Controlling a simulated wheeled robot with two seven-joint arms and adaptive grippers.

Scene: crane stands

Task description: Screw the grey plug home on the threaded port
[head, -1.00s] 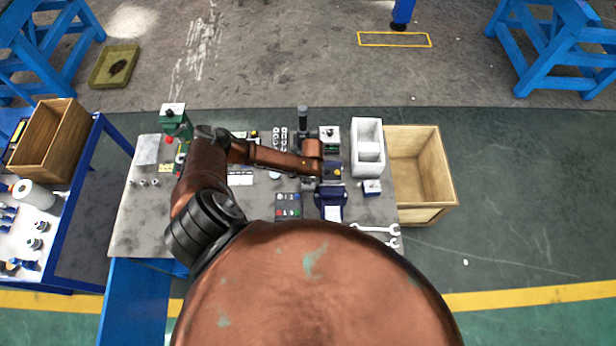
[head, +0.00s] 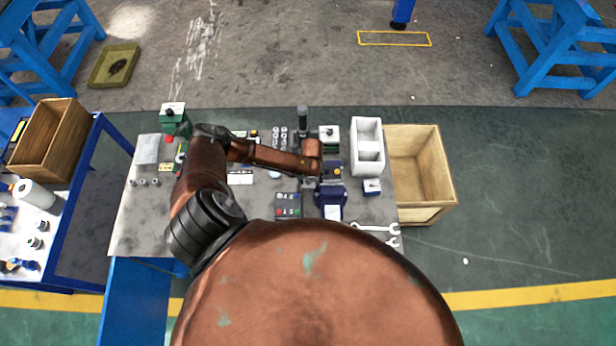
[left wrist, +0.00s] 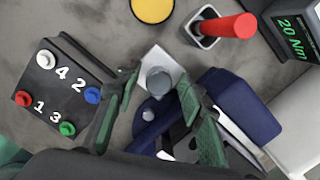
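In the left wrist view the grey plug (left wrist: 158,82) is a round grey cap seen from above, over a pale square block (left wrist: 152,62). The threaded port is not visible; I cannot tell how deep the plug sits. My left gripper (left wrist: 159,77) has its two green fingers on either side of the plug, with a narrow gap to each; it looks open. In the head view my left arm reaches in over the bench, and its wrist hides the gripper and plug. My right gripper is not in view.
A dark blue vise (head: 330,197) stands close by. A numbered button box (left wrist: 60,88), a red-handled tool (left wrist: 230,27), a yellow disc (left wrist: 152,8) and a torque display (left wrist: 292,35) surround the spot. A white bin (head: 368,147) and wooden crate (head: 432,212) are at the right.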

